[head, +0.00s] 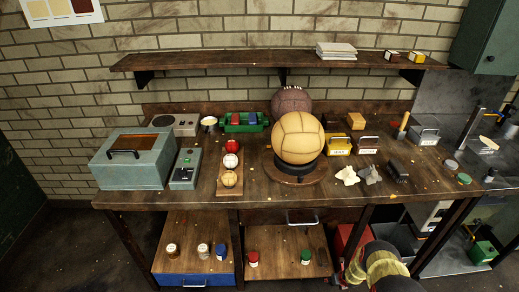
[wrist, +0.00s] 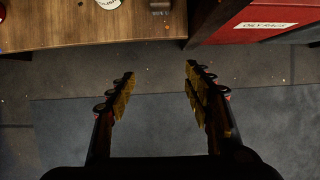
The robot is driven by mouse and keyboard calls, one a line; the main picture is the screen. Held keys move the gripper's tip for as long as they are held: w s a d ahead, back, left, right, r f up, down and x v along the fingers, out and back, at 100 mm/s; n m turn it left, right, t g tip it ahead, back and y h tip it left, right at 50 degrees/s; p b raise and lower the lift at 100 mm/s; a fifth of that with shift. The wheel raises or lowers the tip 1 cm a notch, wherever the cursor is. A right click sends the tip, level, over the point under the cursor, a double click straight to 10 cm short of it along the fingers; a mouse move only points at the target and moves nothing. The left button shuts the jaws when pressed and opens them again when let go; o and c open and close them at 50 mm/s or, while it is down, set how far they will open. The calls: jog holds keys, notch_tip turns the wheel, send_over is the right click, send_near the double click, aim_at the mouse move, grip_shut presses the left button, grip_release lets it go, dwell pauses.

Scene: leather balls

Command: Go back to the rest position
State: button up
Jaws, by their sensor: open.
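My gripper (wrist: 160,80) is open and empty in the wrist view, its two fingers apart above the dark floor. In the head view part of my arm (head: 382,262) shows at the lower right, below the front edge of the workbench (head: 215,196). The fingertips cannot be made out there. A large tan leather ball (head: 298,137) rests on a round dark stand on the bench, apart from my arm. A dark brown ball (head: 291,100) sits behind it.
Jars stand on the lower shelf (head: 290,268). A red bin (wrist: 260,20) labelled "OILY RAGS" is at the upper right in the wrist view. The floor (wrist: 70,130) below my gripper is clear.

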jog(key=s+a+r+n+y, duration=0.25)
jog(key=s+a+n, duration=0.25)
jog(key=a+n, duration=0.25)
jog(key=s+a+r+n+g+y, duration=0.1)
jog(key=a+r+n, duration=0.3)
jog(key=r, duration=0.7)
jog(key=s+a+r+n+g+y, duration=0.1)
jog(key=a+r+n+g, duration=0.15)
jog(key=r+n, duration=0.55)
jog(key=s+a+r+n+y, duration=0.1)
jog(key=a+r+n+y, duration=0.15)
jog(key=r, duration=1.05)
jog(key=s+a+r+n+t+h, duration=0.1)
jog(key=s+r+n, duration=0.3)
jog(key=s+r, duration=0.4)
jog(key=s+a+r+n+t+h, duration=0.1)
jog(key=s+r+n, duration=0.4)
jog(key=r, duration=1.6)
jog(key=s+a+r+n+t+h, duration=0.1)
jog(key=s+r+n+h, duration=0.3)
jog(key=s+r, duration=0.8)
notch_tip(320, 180, up, 4)
jog(key=shift+s+f+n+t+h, duration=0.25)
jog(key=shift+t+h, duration=0.25)
jog(key=shift+t, duration=0.35)
